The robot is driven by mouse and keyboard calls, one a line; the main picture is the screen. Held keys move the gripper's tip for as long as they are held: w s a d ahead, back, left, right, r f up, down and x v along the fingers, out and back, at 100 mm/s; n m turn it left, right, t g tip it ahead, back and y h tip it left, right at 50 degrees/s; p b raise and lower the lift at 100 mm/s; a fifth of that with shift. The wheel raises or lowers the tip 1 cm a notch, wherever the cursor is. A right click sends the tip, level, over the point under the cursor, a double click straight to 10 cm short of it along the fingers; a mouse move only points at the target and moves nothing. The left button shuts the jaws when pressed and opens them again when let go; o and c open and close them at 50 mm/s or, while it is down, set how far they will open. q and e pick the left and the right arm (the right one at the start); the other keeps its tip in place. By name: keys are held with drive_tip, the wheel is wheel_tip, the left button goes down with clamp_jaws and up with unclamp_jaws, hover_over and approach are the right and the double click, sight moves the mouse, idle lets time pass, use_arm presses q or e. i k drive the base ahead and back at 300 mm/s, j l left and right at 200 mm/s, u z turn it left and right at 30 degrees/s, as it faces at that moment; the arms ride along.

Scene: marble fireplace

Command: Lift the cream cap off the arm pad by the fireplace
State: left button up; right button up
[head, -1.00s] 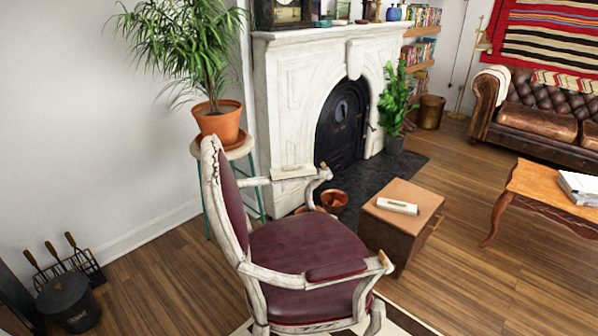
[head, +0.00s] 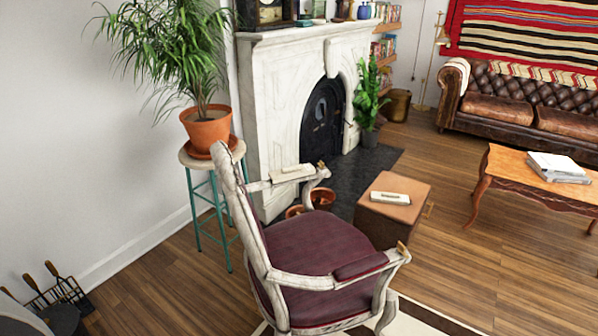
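A cream cap (head: 292,173) sits on the far arm of the chair (head: 310,245), the arm on the fireplace side. The cap hides the pad under it. The chair has a worn white frame and a dark red seat. Its near arm shows a bare dark red pad (head: 361,265). A second cream piece (head: 390,198) lies on top of a brown box (head: 394,211) to the right of the chair. Neither of my grippers is in the head view.
The marble fireplace (head: 285,85) stands behind the chair. A potted plant (head: 207,128) on a teal-legged stool (head: 221,199) is close to the chair back. A wooden table (head: 510,181) and leather sofa are at right. Wood floor (head: 480,270) is clear at front right.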

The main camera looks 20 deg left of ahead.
sight(294, 172)
drive_tip(key=j+z, duration=0.4)
drive_tip(key=j, duration=0.55)
drive_tip(key=i+j+z, duration=0.1)
drive_tip(key=j+z, duration=0.3)
drive_tip(key=j, duration=0.55)
drive_tip(key=j+z, duration=0.4)
drive_tip(key=j, duration=0.5)
drive_tip(key=k, duration=0.05)
